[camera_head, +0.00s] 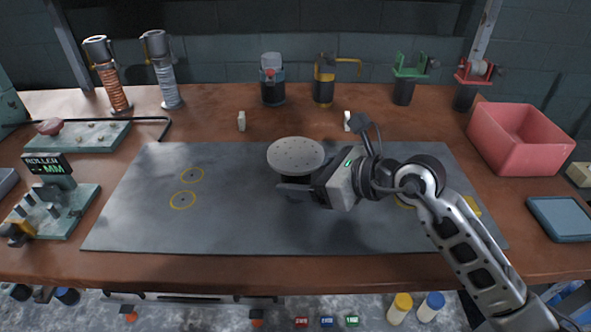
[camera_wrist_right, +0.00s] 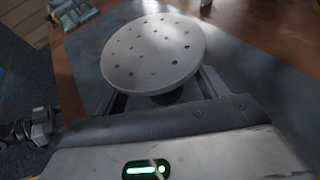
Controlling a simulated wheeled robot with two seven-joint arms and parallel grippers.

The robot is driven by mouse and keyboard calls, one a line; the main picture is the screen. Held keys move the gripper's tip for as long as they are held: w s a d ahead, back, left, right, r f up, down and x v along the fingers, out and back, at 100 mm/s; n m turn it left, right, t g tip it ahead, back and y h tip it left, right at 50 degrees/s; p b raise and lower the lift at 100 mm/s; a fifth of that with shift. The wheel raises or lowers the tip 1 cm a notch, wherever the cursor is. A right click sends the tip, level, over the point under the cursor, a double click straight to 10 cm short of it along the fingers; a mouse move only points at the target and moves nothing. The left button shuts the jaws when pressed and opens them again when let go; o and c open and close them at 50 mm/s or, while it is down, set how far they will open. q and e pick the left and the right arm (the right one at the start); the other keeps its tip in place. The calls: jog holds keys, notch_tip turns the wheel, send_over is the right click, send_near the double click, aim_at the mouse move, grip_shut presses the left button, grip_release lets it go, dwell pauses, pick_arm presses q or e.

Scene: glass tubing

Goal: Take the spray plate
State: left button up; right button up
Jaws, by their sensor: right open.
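The spray plate (camera_head: 296,153) is a pale round disc with many small holes, lying flat above a dark stem near the middle of the grey mat. It also shows in the right wrist view (camera_wrist_right: 153,48), with a bit of dark stem under its near edge. My right gripper (camera_head: 292,186) is open, reaching in from the right just below the disc. In the wrist view its two fingers (camera_wrist_right: 162,93) run under the disc, one on each side of the stem. The fingertips are hidden by the disc, so contact with the stem cannot be told.
The grey mat (camera_head: 140,220) is mostly clear on the left, with yellow rings marked on it. Two small white blocks (camera_head: 241,121) stand behind it. A pink bin (camera_head: 520,140) is at the right. A roller device (camera_head: 62,205) stands at the left.

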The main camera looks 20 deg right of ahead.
jog(key=shift+w+a+f, duration=0.1)
jog(key=shift+w+a, duration=0.05)
jog(key=c, duration=1.3)
jog(key=shift+o, duration=0.2)
